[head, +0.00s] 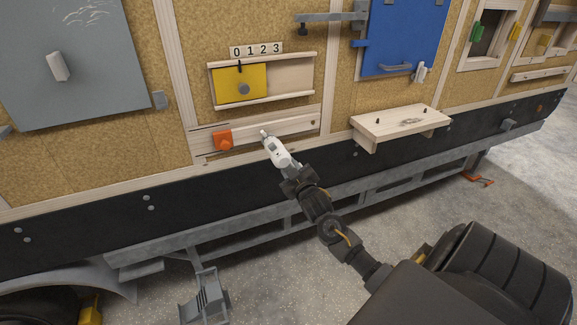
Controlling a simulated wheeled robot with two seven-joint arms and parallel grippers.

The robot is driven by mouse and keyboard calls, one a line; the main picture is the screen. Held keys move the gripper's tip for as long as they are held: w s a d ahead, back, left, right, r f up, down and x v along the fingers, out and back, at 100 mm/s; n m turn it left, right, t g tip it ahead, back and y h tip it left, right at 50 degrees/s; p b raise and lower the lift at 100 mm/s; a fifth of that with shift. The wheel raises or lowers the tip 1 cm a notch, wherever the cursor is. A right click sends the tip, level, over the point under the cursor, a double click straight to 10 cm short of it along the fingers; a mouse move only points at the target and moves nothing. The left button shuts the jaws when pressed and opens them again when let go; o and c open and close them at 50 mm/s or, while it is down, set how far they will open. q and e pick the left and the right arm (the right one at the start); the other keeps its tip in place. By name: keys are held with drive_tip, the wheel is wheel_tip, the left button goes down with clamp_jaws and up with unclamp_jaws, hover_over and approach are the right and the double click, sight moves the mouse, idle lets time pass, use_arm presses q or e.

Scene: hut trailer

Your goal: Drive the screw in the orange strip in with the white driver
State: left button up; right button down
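The orange strip (222,139) is a small orange block on the left part of a pale wooden board, low on the trailer wall. A screw in it is too small to make out. My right gripper (292,172) comes in from the lower right and is shut on the white driver (277,152). The driver is tilted, with its tip pointing up and left. In the picture the tip is to the right of the orange strip, apart from it, in front of the wooden board. My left gripper is not in view.
A yellow sliding panel (230,87) with a grey knob sits above the board, under number tiles 0 to 3. A small wooden shelf (390,128) juts out at right. A grey door (60,50) is at left, a blue door (405,30) at upper right.

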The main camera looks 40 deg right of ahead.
drive_tip(key=shift+r+p+v, duration=0.25)
drive_tip(key=shift+p+v, duration=0.2)
drive_tip(key=shift+v, duration=0.65)
drive_tip(key=shift+s+d, duration=0.3)
drive_tip(key=shift+d, duration=0.05)
drive_tip(key=s+d+p, duration=0.1)
drive_tip(key=s+d, duration=0.1)
drive_tip(key=s+d+p, duration=0.1)
drive_tip(key=s+d, duration=0.1)
drive_tip(key=s, duration=0.1)
drive_tip(key=shift+s+d, duration=0.2)
drive_tip(key=shift+d, duration=0.15)
drive_tip(key=shift+f, duration=0.1)
